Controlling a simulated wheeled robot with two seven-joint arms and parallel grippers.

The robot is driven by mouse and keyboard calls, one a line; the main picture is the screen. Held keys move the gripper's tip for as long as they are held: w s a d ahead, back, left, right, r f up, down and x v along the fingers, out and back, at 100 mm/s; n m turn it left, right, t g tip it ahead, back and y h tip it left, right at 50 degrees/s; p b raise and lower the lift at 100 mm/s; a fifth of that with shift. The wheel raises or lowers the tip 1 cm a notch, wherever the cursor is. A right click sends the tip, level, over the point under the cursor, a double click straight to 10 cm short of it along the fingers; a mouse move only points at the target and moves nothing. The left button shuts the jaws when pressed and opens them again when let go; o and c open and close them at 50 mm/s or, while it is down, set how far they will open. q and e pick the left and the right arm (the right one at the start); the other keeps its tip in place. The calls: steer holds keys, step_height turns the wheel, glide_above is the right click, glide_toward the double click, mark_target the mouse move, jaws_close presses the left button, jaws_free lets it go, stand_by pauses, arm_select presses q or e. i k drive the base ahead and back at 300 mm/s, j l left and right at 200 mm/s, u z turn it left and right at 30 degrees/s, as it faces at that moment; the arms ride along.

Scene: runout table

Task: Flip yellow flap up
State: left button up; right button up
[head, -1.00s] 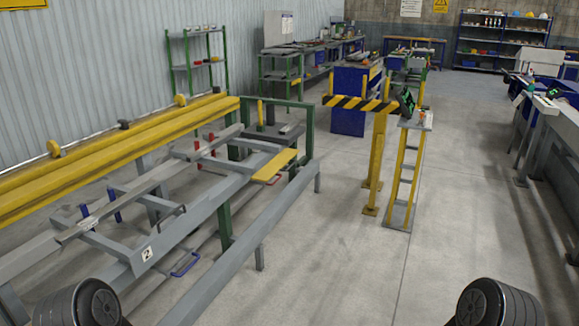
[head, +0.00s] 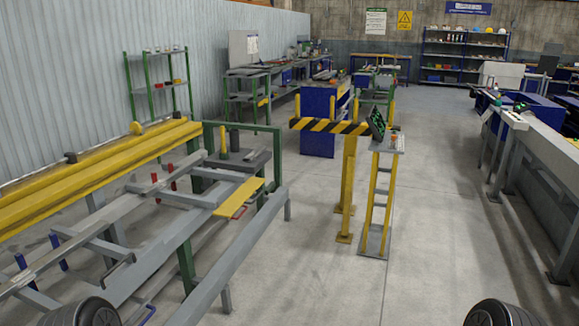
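The yellow flap (head: 239,198) is a flat yellow plate at the right end of the grey runout table (head: 187,226), left of centre in the head view. It lies roughly flat, sloping slightly, and sticks out towards the table's near side rail. A small red handle-like loop shows at its lower right edge. Neither of my grippers is in view. Only dark rounded parts of my arms show at the bottom left and bottom right, well apart from the flap.
A yellow-and-black striped barrier (head: 328,126) on yellow posts stands right of the table, beside a narrow stand (head: 378,205) with a dark screen. A long bench (head: 545,150) runs along the right. Grey floor (head: 450,230) between stand and bench is clear.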

mark_target(232, 204)
steer(key=i+l, duration=0.15)
steer(key=i, duration=1)
steer(key=i+l+z, duration=0.15)
steer(key=i, duration=1)
steer(key=i+l+u, duration=0.15)
steer(key=i+u, duration=0.3)
steer(key=i+l+u, duration=0.45)
steer(key=i, duration=0.2)
steer(key=i+l+u, duration=0.45)
